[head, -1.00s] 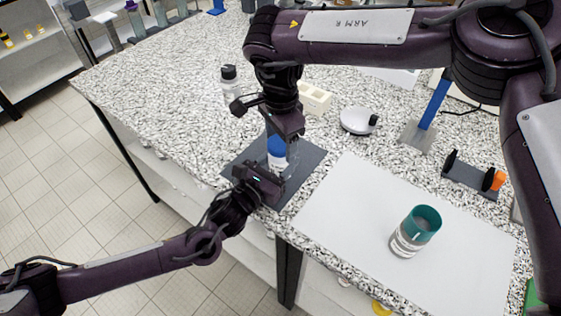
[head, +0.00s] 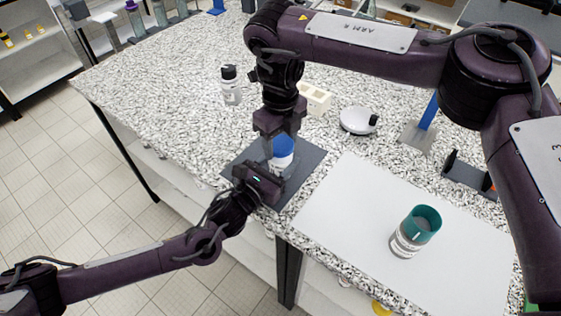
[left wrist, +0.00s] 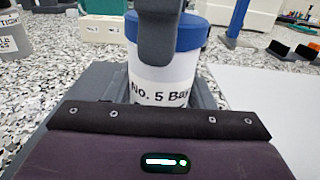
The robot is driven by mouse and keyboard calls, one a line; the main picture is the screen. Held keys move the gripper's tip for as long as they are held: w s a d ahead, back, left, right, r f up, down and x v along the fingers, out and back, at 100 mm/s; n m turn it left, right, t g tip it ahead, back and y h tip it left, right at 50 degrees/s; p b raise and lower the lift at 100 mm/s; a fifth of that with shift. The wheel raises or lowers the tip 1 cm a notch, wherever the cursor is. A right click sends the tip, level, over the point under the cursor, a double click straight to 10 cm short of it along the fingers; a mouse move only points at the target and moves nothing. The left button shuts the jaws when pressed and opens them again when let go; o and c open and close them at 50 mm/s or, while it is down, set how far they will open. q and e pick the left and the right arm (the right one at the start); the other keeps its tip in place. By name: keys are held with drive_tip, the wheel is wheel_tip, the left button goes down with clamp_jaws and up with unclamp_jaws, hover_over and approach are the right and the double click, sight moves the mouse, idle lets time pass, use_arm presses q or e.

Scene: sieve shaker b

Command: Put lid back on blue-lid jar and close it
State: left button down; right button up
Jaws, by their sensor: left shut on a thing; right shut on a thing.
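The white jar (left wrist: 163,90), labelled "No. 5 Ba…", stands upright on a dark mat (head: 306,160). Its blue lid (left wrist: 190,36) sits level on its top in the left wrist view, with no clear gap between them; whether it is fully tight I cannot tell. In the head view the blue lid (head: 283,150) shows below my right gripper (head: 281,140). That gripper points down from above and is shut on the lid; one finger covers part of lid and jar in the left wrist view. My left gripper (head: 274,172) is shut on the jar body from the front.
A dark-capped bottle (head: 231,88), a cream block (head: 314,98) and a white round device (head: 357,122) stand behind the mat. The speckled counter at left is clear.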

drive_tip(key=m, duration=0.4)
drive_tip(key=shift+m, duration=0.4)
drive_tip(key=m, duration=0.4)
drive_tip(key=shift+m, duration=0.3)
drive_tip(key=m, duration=0.8)
drive_tip(key=shift+m, duration=0.3)
drive_tip(key=m, duration=0.4)
drive_tip(key=shift+m, duration=0.3)
drive_tip(key=m, duration=1.1)
drive_tip(key=shift+f, duration=0.1)
drive_tip(key=m, duration=0.4)
drive_tip(key=shift+w, duration=0.1)
drive_tip(key=o, duration=1.1)
